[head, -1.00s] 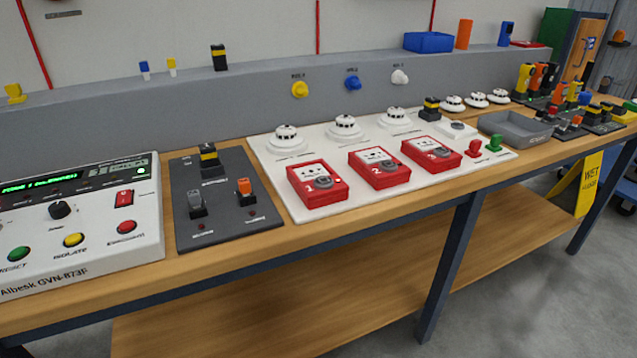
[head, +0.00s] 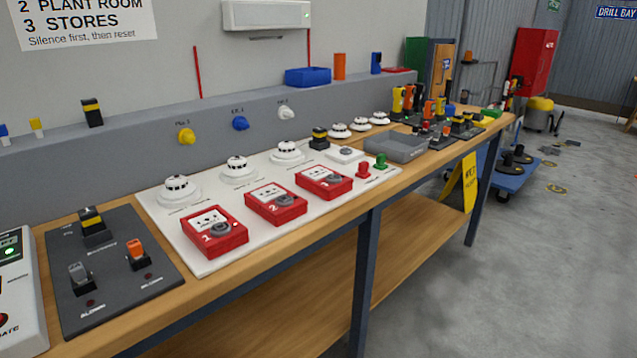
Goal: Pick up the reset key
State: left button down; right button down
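No label in view lets me tell for sure which thing is the reset key. A small red key-like piece (head: 363,171) and a small green key-like piece (head: 381,162) stand side by side at the right end of the white board (head: 208,262) in the head view. Three red call points, numbered 1 (head: 214,232), 2 (head: 275,204) and 3 (head: 323,183), sit on the board to their left. Neither of my grippers is in view.
A grey tray (head: 395,148) lies just right of the green piece. A dark switch panel (head: 112,293) is at the left of the wooden bench (head: 208,291). A yellow wet-floor sign (head: 463,188) stands by the bench. Grey floor (head: 545,265) at the right is clear.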

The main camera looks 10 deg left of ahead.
aim_at(364, 166)
jog(key=z, duration=1.1)
jog(key=i, duration=1.5)
jog(key=u, duration=2.55)
